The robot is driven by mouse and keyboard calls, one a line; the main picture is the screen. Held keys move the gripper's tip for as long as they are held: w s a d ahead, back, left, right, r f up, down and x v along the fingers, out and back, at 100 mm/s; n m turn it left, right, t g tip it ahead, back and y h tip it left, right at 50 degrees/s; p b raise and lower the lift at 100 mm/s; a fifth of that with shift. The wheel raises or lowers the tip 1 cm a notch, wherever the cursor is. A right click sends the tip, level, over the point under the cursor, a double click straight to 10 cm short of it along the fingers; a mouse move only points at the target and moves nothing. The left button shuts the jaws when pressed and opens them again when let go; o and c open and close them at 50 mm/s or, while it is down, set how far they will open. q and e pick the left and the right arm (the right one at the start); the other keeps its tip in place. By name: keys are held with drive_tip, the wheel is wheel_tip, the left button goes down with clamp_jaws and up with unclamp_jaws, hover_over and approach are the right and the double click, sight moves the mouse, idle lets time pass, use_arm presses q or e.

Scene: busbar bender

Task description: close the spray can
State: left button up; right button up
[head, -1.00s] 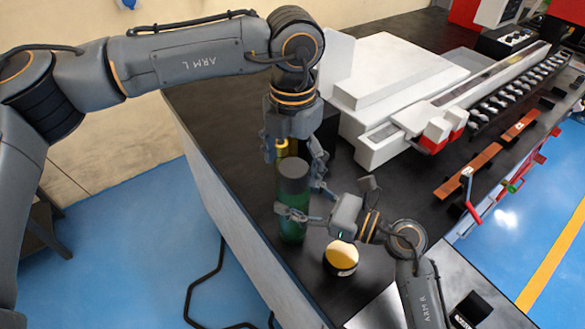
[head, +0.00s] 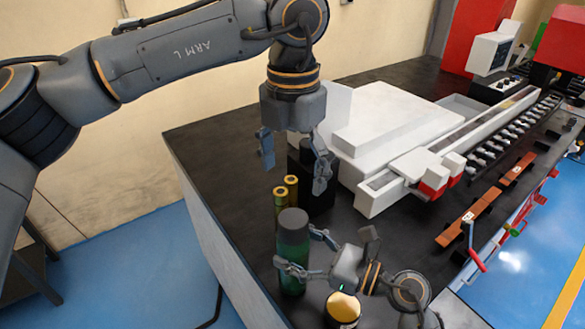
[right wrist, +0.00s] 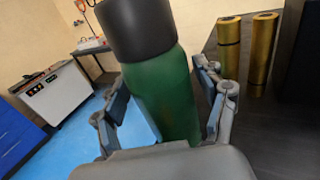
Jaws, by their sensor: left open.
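The spray can (head: 293,262) is a green cylinder standing upright near the table's front left corner. Its dark grey cap (head: 293,222) sits on top with no visible gap; the can (right wrist: 165,100) and cap (right wrist: 137,25) also show in the right wrist view. My right gripper (head: 309,253) has its fingers on either side of the can's body and appears shut on it. My left gripper (head: 293,163) points down, open and empty, above and behind the cap, apart from it. The contact of the right fingertips (right wrist: 162,82) is partly hidden.
Two brass cylinders (head: 285,195) stand behind the can, beside a dark block (head: 318,190). A yellow-topped round item (head: 343,307) sits by my right gripper. The white machine (head: 385,130) fills the table's middle. The table's left side (head: 215,165) is clear.

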drive_tip(key=shift+o, duration=0.2)
drive_tip(key=v, duration=1.2)
